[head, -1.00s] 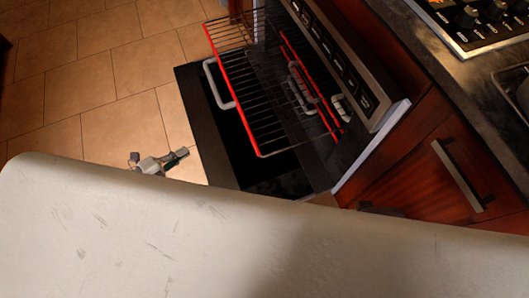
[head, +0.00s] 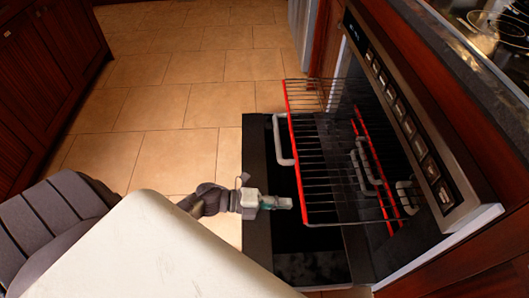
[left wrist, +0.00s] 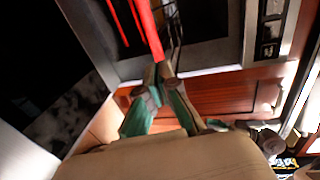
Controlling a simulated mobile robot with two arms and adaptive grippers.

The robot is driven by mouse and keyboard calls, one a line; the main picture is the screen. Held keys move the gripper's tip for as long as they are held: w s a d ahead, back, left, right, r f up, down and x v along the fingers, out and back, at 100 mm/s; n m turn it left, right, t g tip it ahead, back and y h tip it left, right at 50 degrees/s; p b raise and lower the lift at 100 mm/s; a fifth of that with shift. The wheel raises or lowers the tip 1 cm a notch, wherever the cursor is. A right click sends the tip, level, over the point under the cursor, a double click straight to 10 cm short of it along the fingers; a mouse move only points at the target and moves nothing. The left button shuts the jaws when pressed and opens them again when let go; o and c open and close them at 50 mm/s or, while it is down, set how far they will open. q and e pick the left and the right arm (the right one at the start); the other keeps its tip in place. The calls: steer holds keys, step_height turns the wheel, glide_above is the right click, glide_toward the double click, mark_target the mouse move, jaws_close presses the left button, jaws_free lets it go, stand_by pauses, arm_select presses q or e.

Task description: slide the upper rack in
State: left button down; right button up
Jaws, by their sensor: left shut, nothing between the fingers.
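The upper rack (head: 330,165) is a black wire grid with a red front bar, sticking out of the open oven over the lowered door (head: 257,160). My left gripper (head: 290,203) is in front of the rack's near corner, close to the lower end of the red bar. In the left wrist view its fingers (left wrist: 163,75) are together with nothing between them, and the red bar (left wrist: 147,28) runs down to the fingertips. I cannot tell whether they touch. My right gripper is not in view.
The oven front (head: 410,130) with its row of buttons stands on the right, below a counter with a cooktop (head: 490,25). A white loop handle (head: 280,142) shows beside the rack. Dark wooden cabinets (head: 45,70) stand at the left. The tiled floor (head: 190,95) between is clear.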

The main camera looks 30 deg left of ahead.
arm_select(q)
steer(key=shift+x, duration=1.35)
